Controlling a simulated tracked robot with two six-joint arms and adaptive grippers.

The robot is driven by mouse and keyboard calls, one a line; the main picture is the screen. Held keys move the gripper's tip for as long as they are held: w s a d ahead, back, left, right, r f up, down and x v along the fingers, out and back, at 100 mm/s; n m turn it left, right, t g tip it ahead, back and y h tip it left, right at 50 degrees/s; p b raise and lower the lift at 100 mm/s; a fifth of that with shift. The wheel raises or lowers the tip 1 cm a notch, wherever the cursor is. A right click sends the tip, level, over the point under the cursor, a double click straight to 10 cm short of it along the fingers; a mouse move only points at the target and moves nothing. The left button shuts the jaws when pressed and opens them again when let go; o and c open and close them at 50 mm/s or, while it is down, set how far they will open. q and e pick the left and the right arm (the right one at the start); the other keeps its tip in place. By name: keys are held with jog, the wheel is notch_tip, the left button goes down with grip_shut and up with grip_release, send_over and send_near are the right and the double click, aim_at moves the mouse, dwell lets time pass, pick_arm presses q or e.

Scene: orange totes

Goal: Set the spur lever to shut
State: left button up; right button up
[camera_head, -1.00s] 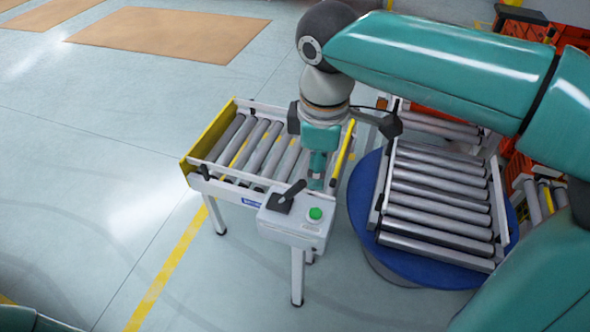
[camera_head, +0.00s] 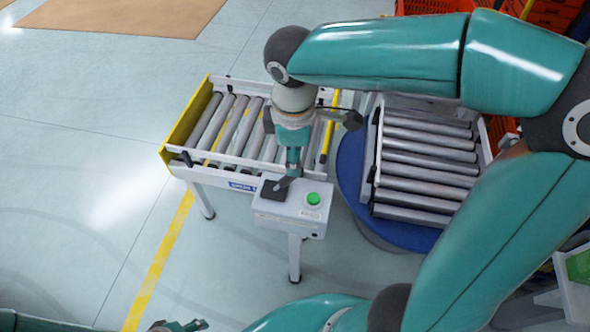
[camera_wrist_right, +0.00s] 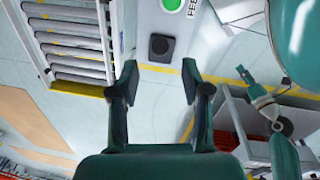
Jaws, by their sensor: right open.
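The spur lever's dark square base (camera_head: 273,191) sits on the white control box (camera_head: 294,212) at the near end of the short roller conveyor. Its handle is largely hidden by my gripper in the head view, so its setting cannot be told. My right gripper (camera_head: 291,174) points down just above the lever. In the wrist view the right gripper (camera_wrist_right: 160,75) is open and empty, with the dark base (camera_wrist_right: 162,47) beyond and between its fingertips. My left gripper (camera_head: 180,326) shows only partly at the bottom edge; its jaws are unclear.
A green button (camera_head: 313,198) stands beside the lever on the box. The roller conveyor (camera_head: 235,132) lies behind it. A blue turntable (camera_head: 352,165) with a second roller deck (camera_head: 425,160) stands to the right. The floor at left is clear.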

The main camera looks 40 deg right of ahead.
aim_at(287, 180)
jog(key=f, duration=0.7)
jog(key=shift+w+d, duration=0.15)
jog(key=shift+d, duration=0.1)
grip_shut()
